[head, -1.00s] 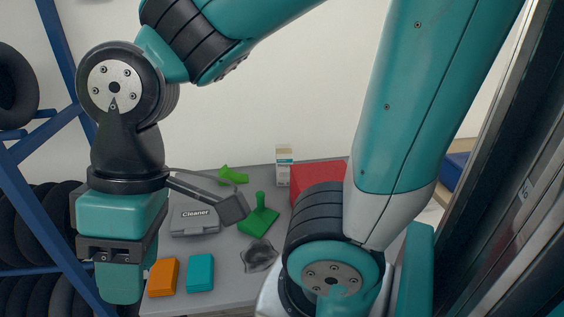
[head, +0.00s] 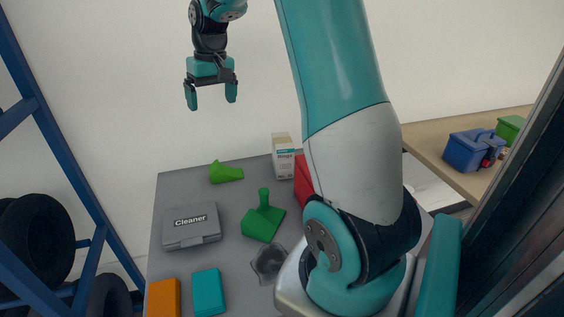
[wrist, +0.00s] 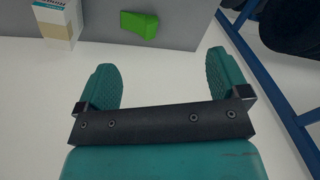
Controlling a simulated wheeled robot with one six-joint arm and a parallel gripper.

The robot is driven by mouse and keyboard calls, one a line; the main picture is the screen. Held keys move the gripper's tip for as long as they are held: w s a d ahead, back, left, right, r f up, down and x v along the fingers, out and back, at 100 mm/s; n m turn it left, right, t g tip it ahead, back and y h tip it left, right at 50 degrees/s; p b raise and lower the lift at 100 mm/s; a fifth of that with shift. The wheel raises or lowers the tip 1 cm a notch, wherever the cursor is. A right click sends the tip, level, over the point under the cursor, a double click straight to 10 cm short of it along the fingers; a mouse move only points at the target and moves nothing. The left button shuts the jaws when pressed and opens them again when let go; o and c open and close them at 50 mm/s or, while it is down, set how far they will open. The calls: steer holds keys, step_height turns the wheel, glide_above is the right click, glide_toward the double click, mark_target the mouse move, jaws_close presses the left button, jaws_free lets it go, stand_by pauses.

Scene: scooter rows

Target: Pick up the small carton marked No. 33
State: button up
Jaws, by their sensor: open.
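A small white carton with a beige top (head: 283,158) stands upright at the back edge of the grey table, partly beside a red box. Its printed label is too small to read a number. It also shows in the wrist view (wrist: 58,20) at the top left, cut off by the frame edge. My gripper (head: 211,97) is open and empty, raised well above the table's back edge, up and to the left of the carton. In the wrist view my gripper (wrist: 164,68) shows both fingers apart with nothing between them.
On the grey table (head: 180,184) are a green wedge (head: 226,174), a Cleaner case (head: 191,228), a green stamp-like tool (head: 262,222), a dark crumpled thing (head: 268,262), orange (head: 163,298) and teal (head: 208,292) blocks. The red box (head: 302,182) is mostly hidden behind my arm.

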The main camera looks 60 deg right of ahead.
steer(key=d+f+m, duration=0.3)
steer(key=d, duration=0.8)
steer(key=m+g+b, duration=0.1)
steer(key=m, duration=0.2)
glide_above(282, 140)
step_height(282, 140, down, 4)
steer(key=shift+h, duration=0.4)
step_height(282, 140, down, 12)
steer(key=shift+d+r+p, duration=0.15)
steer(key=shift+p, duration=0.9)
steer(key=shift+s+f+p, duration=0.1)
steer(key=shift+f+p, duration=0.9)
steer(key=shift+f, duration=1.85)
steer(key=c, duration=1.1)
steer(key=shift+r, duration=0.15)
